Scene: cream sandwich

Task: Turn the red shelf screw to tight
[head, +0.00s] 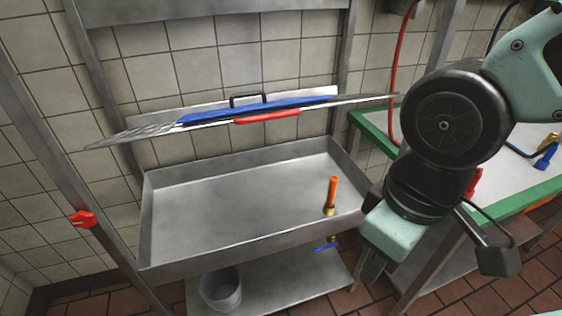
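A red screw knob (83,219) sits on the slanting metal post at the left of the shelf unit. Whether it is tight or loose cannot be told from here. My gripper (371,268) hangs pointing down at the right, in front of the sink's right corner, far from the left knob. Only part of its fingers shows, so I cannot tell whether it is open or shut. Another small red part (474,183) shows behind my arm at the right, partly hidden.
A tilted metal shelf (155,129) with blue and red items crosses above a steel basin (215,208). An orange-handled object (331,194) stands in the basin's right side. A grey bucket (221,290) is below. A green-edged table (520,198) stands at the right.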

